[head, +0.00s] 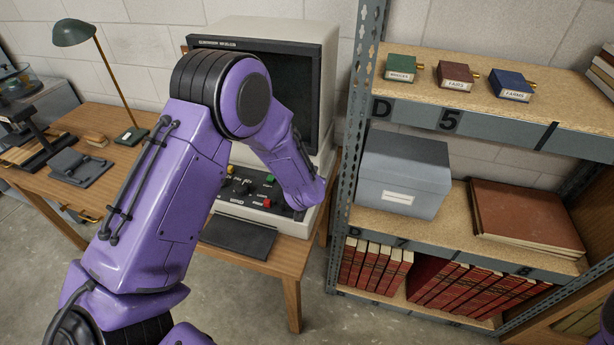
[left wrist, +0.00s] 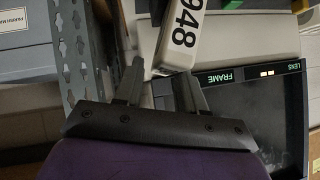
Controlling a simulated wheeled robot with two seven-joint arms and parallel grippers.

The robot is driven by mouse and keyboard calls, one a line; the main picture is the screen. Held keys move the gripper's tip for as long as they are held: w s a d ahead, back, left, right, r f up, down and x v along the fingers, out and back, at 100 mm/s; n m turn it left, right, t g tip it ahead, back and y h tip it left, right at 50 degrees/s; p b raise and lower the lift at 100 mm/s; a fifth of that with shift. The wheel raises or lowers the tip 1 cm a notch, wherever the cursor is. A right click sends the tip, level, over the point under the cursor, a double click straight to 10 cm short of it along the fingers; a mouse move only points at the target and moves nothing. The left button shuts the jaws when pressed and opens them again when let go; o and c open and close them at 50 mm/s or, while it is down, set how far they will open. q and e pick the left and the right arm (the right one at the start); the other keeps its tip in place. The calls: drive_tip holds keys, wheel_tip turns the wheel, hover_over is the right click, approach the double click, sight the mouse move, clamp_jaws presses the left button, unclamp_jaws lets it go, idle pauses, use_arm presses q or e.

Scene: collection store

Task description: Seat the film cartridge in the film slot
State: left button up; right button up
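The film cartridge (left wrist: 178,38) is a pale block with a large black "948" label in the left wrist view. Its near end is at the tips of my left gripper (left wrist: 160,75), whose two dark fingers stand a little apart and look shut on it. Part of the contact is hidden. In the head view my left arm reaches over the front of the film reader (head: 320,55), and its gripper and the cartridge are hidden. The reader's "FRAME" panel (left wrist: 235,78) is just right of the fingers in the wrist view. I cannot make out the film slot. My right gripper is out of view.
A metal shelf rack stands close right of the reader, its upright (head: 358,120) near my arm. It holds green (head: 402,66), dark red (head: 456,75) and blue (head: 511,86) labelled blocks, a grey box (head: 402,175) and books. A green lamp (head: 75,32) stands left.

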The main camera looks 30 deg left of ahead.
use_arm(q)
drive_tip(key=shift+r, duration=0.1)
drive_tip(key=shift+s+d+r+p, duration=0.25)
drive_tip(key=shift+s+r+p, duration=0.2)
drive_tip(key=shift+p, duration=0.3)
drive_tip(key=p+v, duration=0.2)
drive_tip(key=v, duration=0.7)
drive_tip(key=shift+s+p, duration=0.2)
drive_tip(key=shift+p, duration=0.2)
drive_tip(key=shift+r, duration=0.1)
